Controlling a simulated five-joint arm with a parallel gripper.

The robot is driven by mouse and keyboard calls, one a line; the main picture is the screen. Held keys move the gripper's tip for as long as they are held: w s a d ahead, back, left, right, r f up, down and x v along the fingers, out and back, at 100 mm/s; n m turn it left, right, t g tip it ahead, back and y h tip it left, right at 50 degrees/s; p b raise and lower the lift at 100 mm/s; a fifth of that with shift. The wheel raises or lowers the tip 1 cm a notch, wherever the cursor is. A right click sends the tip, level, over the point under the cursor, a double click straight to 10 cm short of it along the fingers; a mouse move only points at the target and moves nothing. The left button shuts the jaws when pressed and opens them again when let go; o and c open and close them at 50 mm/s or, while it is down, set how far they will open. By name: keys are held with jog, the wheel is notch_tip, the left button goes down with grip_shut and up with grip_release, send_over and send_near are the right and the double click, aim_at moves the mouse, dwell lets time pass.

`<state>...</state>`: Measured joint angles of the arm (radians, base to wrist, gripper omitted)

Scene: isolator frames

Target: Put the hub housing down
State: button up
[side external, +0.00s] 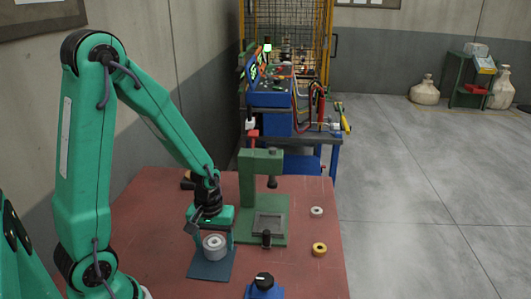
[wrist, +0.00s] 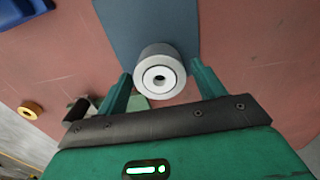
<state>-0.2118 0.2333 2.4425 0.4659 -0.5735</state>
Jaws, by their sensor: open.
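The hub housing (side external: 214,247), a light grey cylinder with a bore in its end, appears to stand upright on the dark blue plate (side external: 208,270) on the red bench. My gripper (side external: 211,228) is low over it, with the jaws at its top. In the wrist view the hub housing (wrist: 160,88) sits between the two green fingers of my gripper (wrist: 160,70), with a gap visible on each side. The jaws are open. The blue plate (wrist: 130,22) extends beyond the hub housing there. The side view hides the fingertips.
A green press (side external: 248,185) stands just right of my gripper. A white ring (side external: 316,211) and a brass ring (side external: 319,249) lie on the right of the bench. A blue block with a black knob (side external: 264,286) is at the front edge.

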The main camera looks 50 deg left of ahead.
notch_tip(320, 180, up, 12)
dwell(0.9)
jog(key=shift+r, duration=0.15)
dwell(0.3)
jog(key=s+d+r+m+t, duration=0.2)
jog(key=d+r+m, duration=0.1)
jog(key=r+m, duration=0.1)
jog(key=s+d+r+m+t, duration=0.3)
jog(key=r+m, duration=0.2)
jog(key=r, duration=0.1)
jog(key=shift+s+r+t, duration=0.2)
jog(key=shift+s+t, duration=0.05)
jog(key=shift+t, duration=0.05)
